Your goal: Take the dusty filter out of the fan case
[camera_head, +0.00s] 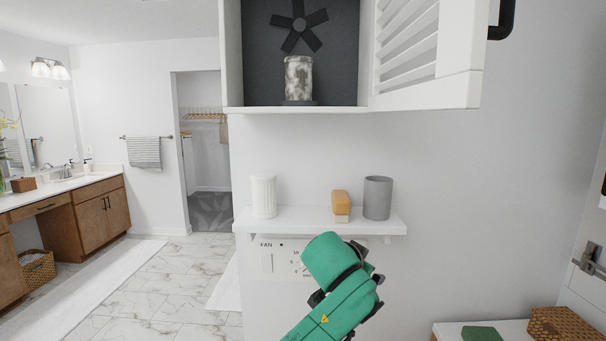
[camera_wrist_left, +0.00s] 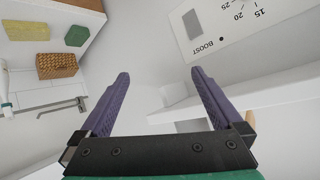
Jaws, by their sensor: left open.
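The dusty filter (camera_head: 298,76), a mottled grey-white cylinder, stands upright on a dark base inside the open fan case (camera_head: 258,109). A dark fan (camera_head: 299,25) is on the case's back wall above it. The louvred door (camera_head: 455,90) is swung open to the right. My left arm shows at the bottom middle of the head view, well below the case, with its fingertips hidden. In the left wrist view my left gripper (camera_wrist_left: 160,73) is open and empty, its purple fingers apart, near the shelf and panel. My right gripper is not in view.
The wall shelf (camera_head: 320,219) below the case holds a clean white ribbed cylinder (camera_head: 264,196), a tan block (camera_head: 341,204) and a grey cup (camera_head: 378,197). The fan panel (camera_head: 267,260) is below it, partly behind my arm. A wicker basket (camera_head: 565,326) is lower right.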

